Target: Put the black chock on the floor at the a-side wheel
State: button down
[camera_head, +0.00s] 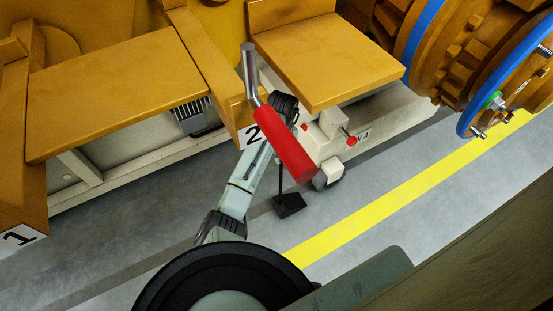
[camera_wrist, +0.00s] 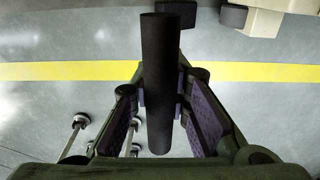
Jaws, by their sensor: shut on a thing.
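The black chock (camera_head: 288,205) is a dark block with a thin upright handle, low by the floor in the head view. I cannot tell whether it touches the floor. In the wrist view its thick black handle (camera_wrist: 158,60) stands between the jaws of my gripper (camera_wrist: 162,95), which is shut on it. The block end (camera_wrist: 173,14) shows at the top edge. A small dark wheel (camera_head: 331,174) under a cream bracket is right of and beyond the chock, with a gap between them. It also shows in the wrist view (camera_wrist: 234,16). In the head view, a red grip partly hides my gripper.
The red grip (camera_head: 284,145) on a metal rod stands in the foreground. Orange-decked carriers (camera_head: 325,55) carry number plates. A cream box with red knobs (camera_head: 334,122) is above the wheel. A yellow floor line (camera_head: 390,197) runs across clear grey floor. An orange drum (camera_head: 470,60) is at right.

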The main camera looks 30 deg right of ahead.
jog(key=shift+w+d+b, duration=0.25)
jog(key=shift+w+d, duration=0.05)
jog(key=shift+d, duration=0.65)
jog(key=shift+w+d+b, duration=0.2)
jog(key=shift+w+d, duration=0.05)
jog(key=shift+d, duration=0.7)
jog(key=shift+w+d+b, duration=0.25)
jog(key=shift+w+d, duration=0.05)
jog(key=shift+d, duration=0.65)
jog(key=shift+f, duration=0.55)
jog(key=c, duration=1.4)
grip_release()
jog(key=shift+c, duration=0.2)
jog(key=shift+s+f, duration=0.15)
jog(key=shift+f, duration=0.05)
